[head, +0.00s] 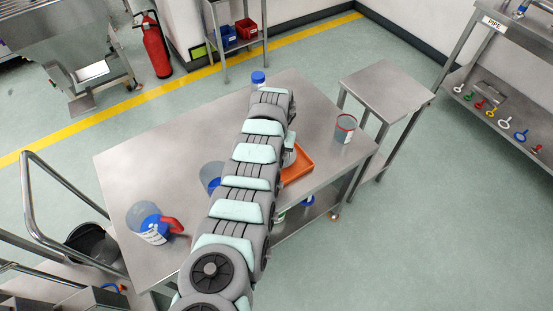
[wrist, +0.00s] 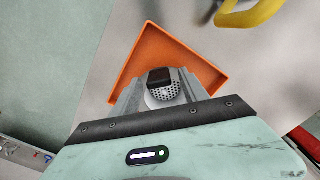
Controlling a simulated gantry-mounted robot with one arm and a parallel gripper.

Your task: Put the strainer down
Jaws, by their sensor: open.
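The strainer (wrist: 163,91), a pale perforated piece with a black block on top, shows between the two fingers of my gripper (wrist: 160,84) in the wrist view. The fingers are open on either side of it; whether they touch it I cannot tell. The strainer appears over the orange tray (wrist: 150,46), within its outline; whether it rests on the tray floor is hard to see. In the head view the orange tray (head: 299,166) lies on the steel table, partly behind my arm. The strainer and my fingertips are hidden there.
On the steel table (head: 140,175) stand a clear jug with a red handle (head: 152,224), a red-rimmed container (head: 345,128) and a blue-capped bottle (head: 258,78). Another clear vessel (head: 211,177) is partly behind my arm. A yellow curved object (wrist: 248,14) is near the tray.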

